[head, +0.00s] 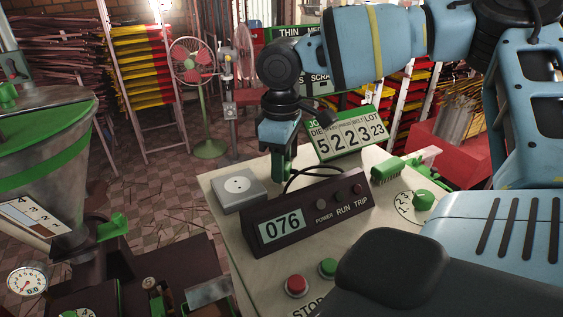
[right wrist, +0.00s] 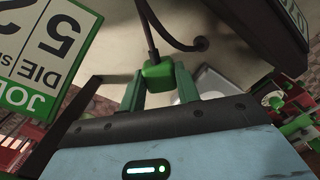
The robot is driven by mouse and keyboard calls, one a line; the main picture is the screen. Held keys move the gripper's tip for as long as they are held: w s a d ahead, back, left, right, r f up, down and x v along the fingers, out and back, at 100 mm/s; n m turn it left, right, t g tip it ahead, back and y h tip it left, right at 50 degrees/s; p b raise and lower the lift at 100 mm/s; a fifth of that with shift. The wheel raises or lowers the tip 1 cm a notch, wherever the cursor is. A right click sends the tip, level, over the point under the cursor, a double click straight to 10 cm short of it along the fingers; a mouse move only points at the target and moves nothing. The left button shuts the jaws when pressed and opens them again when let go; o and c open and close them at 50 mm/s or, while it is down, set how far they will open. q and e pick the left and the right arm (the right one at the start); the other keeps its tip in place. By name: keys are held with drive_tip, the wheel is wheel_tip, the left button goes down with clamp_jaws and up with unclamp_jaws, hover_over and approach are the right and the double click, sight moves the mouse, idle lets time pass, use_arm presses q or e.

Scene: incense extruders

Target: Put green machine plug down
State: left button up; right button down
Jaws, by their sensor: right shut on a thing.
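The green plug (right wrist: 158,72) is between the two green fingers of my right gripper (right wrist: 158,84) in the right wrist view, with a black cable running from it. In the head view my right gripper (head: 281,172) points down over the back part of the pale machine top, behind the black display box and right of the grey socket box (head: 238,189). The fingers largely hide the plug there, and I cannot tell whether it touches the surface. The socket face looks empty. My left gripper is not in view.
The black display box (head: 283,224) reading 076 stands on the pale cabinet top (head: 245,238). A number sign (head: 350,137), a green-handled brush (head: 388,171), a dial (head: 423,200) and red (head: 296,284) and green (head: 327,267) buttons are nearby. A hopper machine (head: 45,165) stands at left.

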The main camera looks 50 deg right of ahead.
drive_tip(key=shift+f, duration=0.6)
drive_tip(key=c, duration=1)
unclamp_jaws()
wheel_tip(320, 180, up, 13)
drive_tip(key=shift+r, duration=0.1)
